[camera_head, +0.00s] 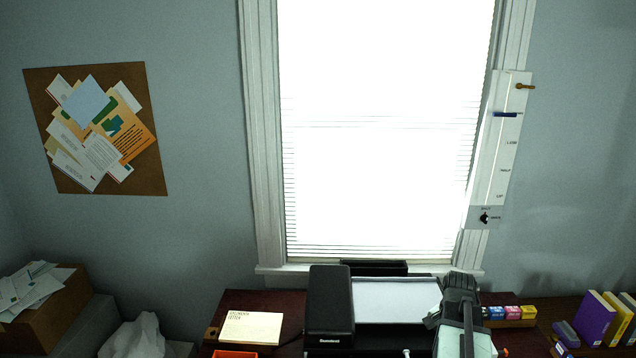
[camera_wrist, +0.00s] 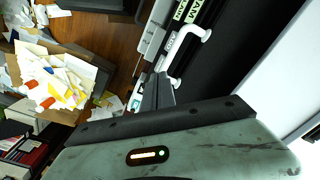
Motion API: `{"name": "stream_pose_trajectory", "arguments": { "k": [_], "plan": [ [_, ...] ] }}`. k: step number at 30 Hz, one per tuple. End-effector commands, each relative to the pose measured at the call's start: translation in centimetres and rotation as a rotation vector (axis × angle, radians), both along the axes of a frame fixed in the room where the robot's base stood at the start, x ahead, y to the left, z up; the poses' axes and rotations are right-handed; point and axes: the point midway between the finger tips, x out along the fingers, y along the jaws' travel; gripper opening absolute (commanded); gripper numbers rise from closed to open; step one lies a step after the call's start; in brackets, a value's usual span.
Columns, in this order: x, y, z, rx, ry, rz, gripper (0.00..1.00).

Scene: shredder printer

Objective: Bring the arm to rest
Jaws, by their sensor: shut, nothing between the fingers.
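My arm (camera_head: 460,318) shows at the bottom right of centre in the head view, over the right end of the machine on the desk. My gripper (camera_wrist: 158,92) shows in the wrist view, its dark fingers together and nothing between them. It points towards the wooden floor (camera_wrist: 105,38) and a dark front with white handles (camera_wrist: 190,35). The fingertips cannot be made out in the head view.
A black machine (camera_head: 330,305) with a pale top panel (camera_head: 395,300) stands below the window. A cream notepad (camera_head: 250,328) lies left of it. Coloured cartridges (camera_head: 505,312) and upright books (camera_head: 597,317) stand right. A box of papers (camera_wrist: 60,80) shows in the wrist view.

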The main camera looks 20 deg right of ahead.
Motion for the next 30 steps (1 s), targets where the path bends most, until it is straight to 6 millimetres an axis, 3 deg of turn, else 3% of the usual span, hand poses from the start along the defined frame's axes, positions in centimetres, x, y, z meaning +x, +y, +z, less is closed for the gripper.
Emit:
{"name": "stream_pose_trajectory", "arguments": {
  "k": [3,7,12,18,19,21,30],
  "plan": [
    [4.2,7.7,0.0,-0.008,-0.007,0.271,0.0],
    [7.5,16.8,0.0,-0.019,-0.016,0.59,0.0],
    [9.2,26.1,0.0,-0.029,-0.024,0.906,0.0],
    [9.4,35.3,0.1,-0.041,-0.036,1.217,0.0],
    [9.3,36.1,-0.7,-0.042,-0.036,1.244,0.0],
    [9.0,35.4,-3.7,-0.034,-0.025,1.228,0.0],
    [7.5,35.0,-11.7,-0.007,0.012,1.223,0.0]
  ]
}}
